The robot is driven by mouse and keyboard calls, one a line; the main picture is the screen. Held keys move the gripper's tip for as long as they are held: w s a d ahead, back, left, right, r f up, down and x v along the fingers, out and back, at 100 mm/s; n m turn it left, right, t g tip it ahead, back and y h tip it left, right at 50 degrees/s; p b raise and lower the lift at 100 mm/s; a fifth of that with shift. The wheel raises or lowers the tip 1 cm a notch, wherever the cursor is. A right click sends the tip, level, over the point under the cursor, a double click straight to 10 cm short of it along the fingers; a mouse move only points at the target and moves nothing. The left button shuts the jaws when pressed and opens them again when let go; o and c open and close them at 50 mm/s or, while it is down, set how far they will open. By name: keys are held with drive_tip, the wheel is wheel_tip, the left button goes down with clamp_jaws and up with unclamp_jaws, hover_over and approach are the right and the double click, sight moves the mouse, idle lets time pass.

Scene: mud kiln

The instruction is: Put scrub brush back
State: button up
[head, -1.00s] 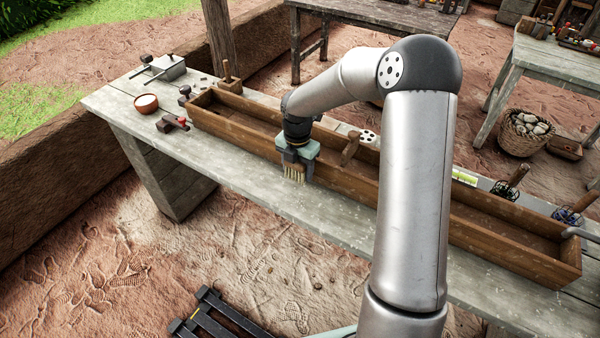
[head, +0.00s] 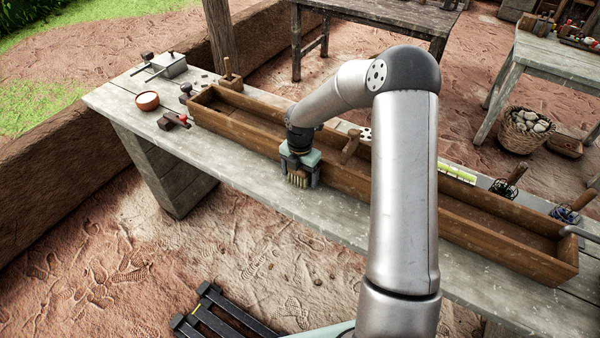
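My gripper (head: 300,172) points down at the front side of the long wooden trough (head: 430,218), over the strip of tabletop in front of it. The scrub brush (head: 298,181) shows between the fingers, with pale bristles facing down. The fingers sit on both sides of it and look shut on it; most of its body is hidden by the gripper. I cannot tell whether the bristles touch the grey plank table (head: 245,190).
A wooden-handled tool (head: 350,147) leans at the trough. Wire tools (head: 503,187) lie behind its right part.

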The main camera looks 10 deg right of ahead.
drive_tip(key=shift+r, duration=0.1)
wheel_tip(320, 180, up, 12)
drive_tip(key=shift+f+b, duration=0.15)
drive_tip(key=shift+b, duration=0.5)
drive_tip(key=s+r+m, duration=0.4)
drive_tip(key=s+m, duration=0.5)
drive_tip(key=s, duration=0.3)
drive_tip(key=s+r+m+h, duration=0.1)
drive_tip(key=s+r+m, duration=0.2)
drive_tip(key=s+m, duration=0.7)
drive_tip(key=shift+s+d+r+m, duration=0.3)
drive_tip(key=shift+s+r, duration=0.05)
drive_tip(key=shift+s, duration=0.55)
drive_tip(key=shift+o, duration=0.5)
drive_tip(key=s+m, duration=0.6)
drive_tip(key=s, duration=0.1)
drive_tip(key=shift+f+m+t+y, duration=0.3)
drive_tip(key=shift+f+y, duration=0.05)
drive_tip(key=shift+y, duration=0.05)
drive_tip(key=shift+s+a+f+m, duration=0.1)
drive_tip(key=shift+s+f+m, duration=0.05)
drive_tip(key=shift+s+m, duration=0.35)
drive_tip(key=shift+w, duration=0.1)
